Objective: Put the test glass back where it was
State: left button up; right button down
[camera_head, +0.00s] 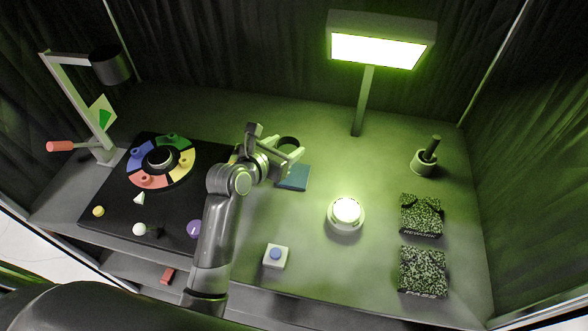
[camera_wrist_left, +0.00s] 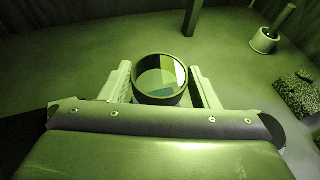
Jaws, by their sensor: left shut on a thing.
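The test glass (camera_wrist_left: 161,80) is a short, dark-rimmed round piece with a clear middle. It sits between the two pale fingers of my left gripper (camera_wrist_left: 164,85), which is shut on it. In the head view the left gripper (camera_head: 290,156) reaches over the back middle of the table, just behind a teal square pad (camera_head: 295,178). The glass's dark rim (camera_head: 288,142) shows there, partly hidden by the fingers. A teal patch shows through the glass in the wrist view. I cannot tell how high the glass is above the table. My right gripper is not in view.
A lit lamp panel (camera_head: 378,50) stands behind on a post. A glowing round white unit (camera_head: 346,214), a blue-button box (camera_head: 275,256), a pestle in a cup (camera_head: 425,160) and two speckled blocks (camera_head: 420,215) are to the right. A black board (camera_head: 115,205) with a coloured ring lies left.

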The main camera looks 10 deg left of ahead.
pick_arm(q)
jog(key=shift+w+d+r, duration=0.3)
jog(key=shift+w+d, duration=0.2)
jog(key=shift+d, duration=0.15)
send_over(291, 178)
notch_tip(291, 178, down, 5)
jog(key=shift+f, duration=0.2)
notch_tip(291, 178, down, 4)
jog(key=shift+w+r, duration=0.1)
jog(key=shift+f, duration=0.35)
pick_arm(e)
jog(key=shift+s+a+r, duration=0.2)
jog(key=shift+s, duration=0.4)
pick_arm(q)
jog(key=shift+f, duration=0.1)
jog(key=o, duration=1.2)
